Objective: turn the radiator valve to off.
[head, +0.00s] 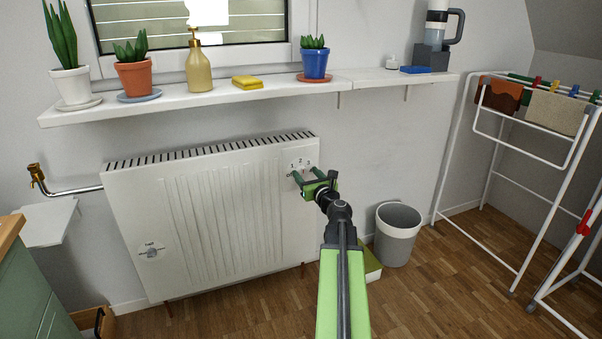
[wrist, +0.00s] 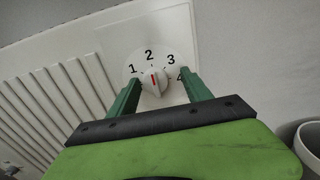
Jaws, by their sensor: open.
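The radiator (head: 215,215) is a white panel below the window shelf. Its valve dial (head: 304,166) is at the upper right of the front. In the wrist view the white valve knob (wrist: 153,84) has a red mark that points up, near the 2. The numbers 1, 2, 3 and 4 show around it; any off mark is hidden or too small to tell. My gripper (head: 308,177) is open, with its green fingers (wrist: 163,86) on either side of the knob. Whether they touch it I cannot tell.
A second small knob (head: 151,252) is at the radiator's lower left. The shelf (head: 215,97) above holds several potted plants and a soap bottle (head: 200,65). A grey bin (head: 397,235) and a drying rack (head: 520,150) stand to the right. Some wooden floor is clear.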

